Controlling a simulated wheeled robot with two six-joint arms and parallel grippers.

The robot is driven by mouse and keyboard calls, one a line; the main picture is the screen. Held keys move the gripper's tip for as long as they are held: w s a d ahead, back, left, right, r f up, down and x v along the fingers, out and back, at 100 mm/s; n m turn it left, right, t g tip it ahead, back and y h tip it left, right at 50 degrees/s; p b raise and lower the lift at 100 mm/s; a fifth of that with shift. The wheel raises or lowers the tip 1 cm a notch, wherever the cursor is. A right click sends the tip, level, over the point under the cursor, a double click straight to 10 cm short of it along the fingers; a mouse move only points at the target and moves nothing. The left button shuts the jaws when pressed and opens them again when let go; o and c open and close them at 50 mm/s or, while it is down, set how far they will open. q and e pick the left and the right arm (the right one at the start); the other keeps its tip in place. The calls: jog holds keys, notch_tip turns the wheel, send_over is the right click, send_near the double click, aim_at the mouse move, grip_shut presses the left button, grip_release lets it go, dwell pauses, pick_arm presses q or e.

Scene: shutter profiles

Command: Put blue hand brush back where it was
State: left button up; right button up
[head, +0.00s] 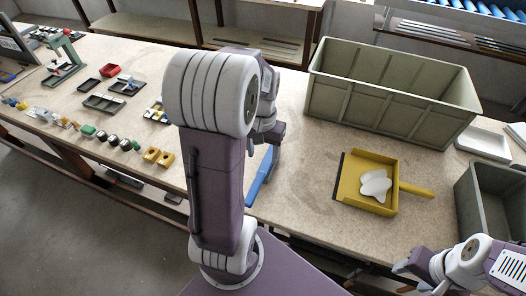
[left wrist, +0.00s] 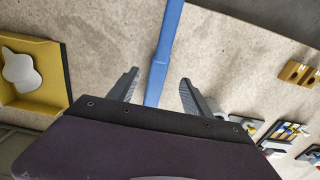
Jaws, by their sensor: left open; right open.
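The blue hand brush (head: 261,178) lies on the workbench near its front edge, partly hidden behind my left arm in the head view. In the left wrist view its blue handle (left wrist: 166,45) runs between the fingers of my left gripper (left wrist: 158,78), which is open and not closed on it. In the head view my left gripper (head: 273,138) is over the brush, its fingers mostly hidden. The brush's bristles cannot be made out. My right gripper (head: 405,266) is open at the lower right, away from the brush, only partly visible.
A yellow dustpan (head: 350,187) holding a white lobed piece (head: 375,185) lies right of the brush. A large grey-green crate (head: 370,100) stands behind it. Another grey bin (head: 480,210) and a white tray (head: 483,143) are at the right. Small parts line the bench's left; bare bench surrounds the brush.

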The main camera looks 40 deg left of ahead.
pick_arm(q)
jog(key=s+d+f+m, duration=0.1)
jog(key=s+d+f, duration=0.1)
jog(key=d, duration=0.4)
jog(key=s+d+f+m+t, duration=0.1)
jog(key=d+f+m, duration=0.1)
jog(key=d, duration=0.5)
jog(key=shift+s+f, duration=0.4)
jog(key=shift+f, duration=0.15)
